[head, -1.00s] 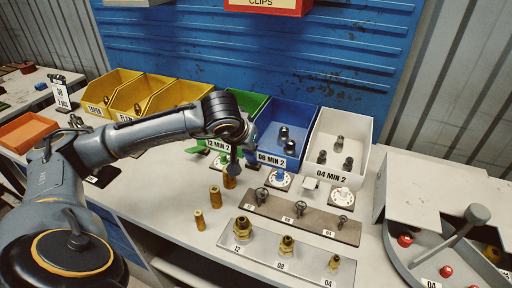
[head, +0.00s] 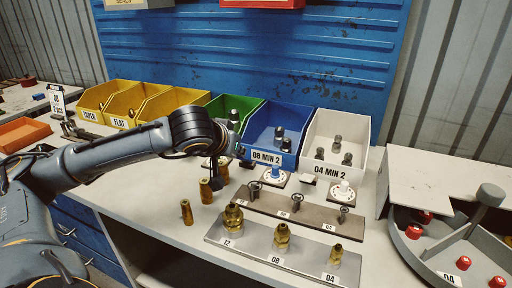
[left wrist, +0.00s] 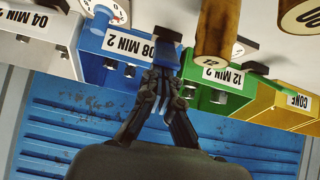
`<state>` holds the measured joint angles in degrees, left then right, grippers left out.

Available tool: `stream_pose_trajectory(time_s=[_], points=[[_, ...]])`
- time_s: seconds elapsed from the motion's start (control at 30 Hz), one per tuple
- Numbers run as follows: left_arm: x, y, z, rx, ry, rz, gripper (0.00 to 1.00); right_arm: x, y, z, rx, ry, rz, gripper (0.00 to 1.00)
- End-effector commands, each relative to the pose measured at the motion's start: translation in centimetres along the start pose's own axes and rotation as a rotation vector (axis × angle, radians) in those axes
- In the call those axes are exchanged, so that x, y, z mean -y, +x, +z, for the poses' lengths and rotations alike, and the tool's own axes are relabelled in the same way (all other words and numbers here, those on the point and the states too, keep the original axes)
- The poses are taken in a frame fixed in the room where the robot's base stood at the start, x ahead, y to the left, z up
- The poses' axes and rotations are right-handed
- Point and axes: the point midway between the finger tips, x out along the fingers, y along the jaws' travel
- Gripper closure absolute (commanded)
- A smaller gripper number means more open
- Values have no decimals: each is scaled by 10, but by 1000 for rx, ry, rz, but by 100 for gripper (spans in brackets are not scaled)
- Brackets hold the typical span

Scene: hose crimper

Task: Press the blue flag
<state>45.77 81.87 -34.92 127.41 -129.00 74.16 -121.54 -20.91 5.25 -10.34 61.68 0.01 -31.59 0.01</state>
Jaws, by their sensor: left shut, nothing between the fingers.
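The blue flag (left wrist: 166,33) is a small blue tab at the front of the blue bin marked 08 MIN 2 in the left wrist view. In the head view I cannot make it out clearly beside my wrist. My left gripper (left wrist: 164,76) is shut and empty. In the wrist view its fingertips lie just below the flag, close to it. I cannot tell whether they touch. In the head view the left gripper (head: 217,178) hangs near the bins' front, partly hidden by my arm. My right gripper is in neither view.
The blue bin (head: 266,157), white bin (head: 323,172) and yellow bins stand along the blue back panel. A white dial (head: 275,175) stands before the blue bin. Racks with valves and fittings lie in front, a round tray (head: 430,262) at right.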

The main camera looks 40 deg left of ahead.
Motion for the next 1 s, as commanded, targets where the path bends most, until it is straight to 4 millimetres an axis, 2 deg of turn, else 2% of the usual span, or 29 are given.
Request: stream_pose_trajectory(time_s=[0.03,0.27,0.7,1.0], points=[[3,4,4,-16,0,-1,100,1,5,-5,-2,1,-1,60],[1,0,-1,-9,0,2,100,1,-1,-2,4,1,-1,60],[1,13,-9,-8,-1,1,100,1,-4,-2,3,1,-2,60],[2,13,-10,-9,0,1,100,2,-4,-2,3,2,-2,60]])
